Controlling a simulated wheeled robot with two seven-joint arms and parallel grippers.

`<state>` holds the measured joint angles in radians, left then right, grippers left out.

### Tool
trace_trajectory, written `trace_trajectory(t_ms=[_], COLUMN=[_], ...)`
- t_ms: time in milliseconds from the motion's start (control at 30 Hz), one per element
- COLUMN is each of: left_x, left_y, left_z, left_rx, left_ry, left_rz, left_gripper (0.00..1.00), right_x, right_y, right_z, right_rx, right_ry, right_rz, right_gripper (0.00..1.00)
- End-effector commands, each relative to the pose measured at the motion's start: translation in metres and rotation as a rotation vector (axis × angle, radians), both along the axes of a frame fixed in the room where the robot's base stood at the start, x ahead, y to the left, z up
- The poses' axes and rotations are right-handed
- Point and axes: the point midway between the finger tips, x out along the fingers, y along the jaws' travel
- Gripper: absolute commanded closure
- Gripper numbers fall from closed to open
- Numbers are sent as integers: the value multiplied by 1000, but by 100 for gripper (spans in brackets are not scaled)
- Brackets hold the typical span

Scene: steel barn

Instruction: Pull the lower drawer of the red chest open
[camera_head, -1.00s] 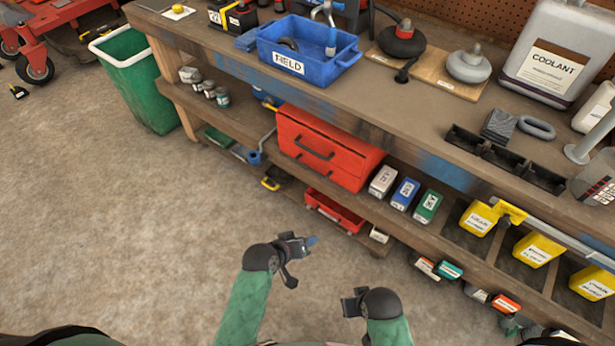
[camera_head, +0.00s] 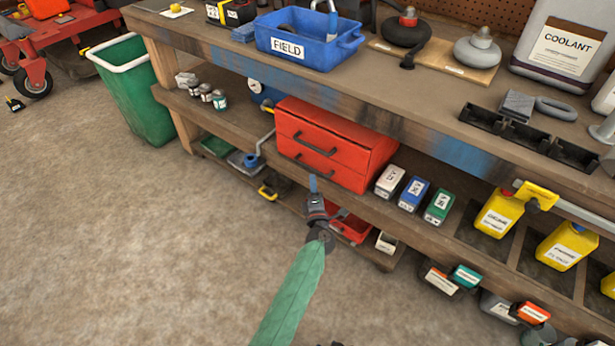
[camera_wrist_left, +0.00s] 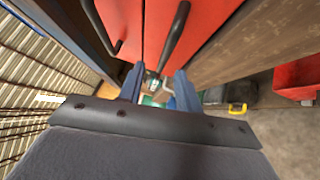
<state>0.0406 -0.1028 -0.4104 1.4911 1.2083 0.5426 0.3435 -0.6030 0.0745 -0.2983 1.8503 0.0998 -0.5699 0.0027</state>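The red chest (camera_head: 378,165) stands on the middle shelf of the workbench, with two closed drawers. The lower drawer (camera_head: 345,178) has a dark bar handle (camera_head: 315,167); the upper drawer has a similar one (camera_head: 316,142). My left gripper (camera_head: 313,183) is just in front of and below the lower handle. In the left wrist view its two blue fingers (camera_wrist_left: 159,84) are apart, with nothing clearly between them. The lower handle (camera_wrist_left: 175,35) lies beyond the fingertips, roughly in line with the gap. My right gripper is out of view.
White, blue and green boxes (camera_head: 411,194) stand right of the chest on the same shelf. A red tray (camera_head: 352,229) sits on the low shelf, partly behind my left gripper. A blue FIELD bin (camera_head: 300,47) is on the benchtop.

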Motion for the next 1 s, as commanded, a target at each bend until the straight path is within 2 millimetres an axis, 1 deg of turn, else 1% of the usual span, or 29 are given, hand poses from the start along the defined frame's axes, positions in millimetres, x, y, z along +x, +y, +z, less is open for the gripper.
trace_trajectory(t_ms=[33, 100, 267, 700, 867, 1000], left_x=[4, 6, 15, 69, 79, 82], left_y=[1, 3, 6, 16, 17, 18], left_z=[-6, -7, -6, 1, 3, 3], left_rx=[-18, -37, -45, -42, -42, -42], left_ry=[0, 1, -1, -1, -1, -1], left_rz=[20, 42, 55, 52, 52, 52], left_gripper=[66, 66, 66, 66, 66, 66], right_x=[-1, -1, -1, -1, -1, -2], right_y=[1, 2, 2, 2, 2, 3], right_z=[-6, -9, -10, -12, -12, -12], right_rx=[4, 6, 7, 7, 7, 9], right_ry=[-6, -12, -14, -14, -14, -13], right_rz=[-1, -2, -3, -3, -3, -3], right_gripper=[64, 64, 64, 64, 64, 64])
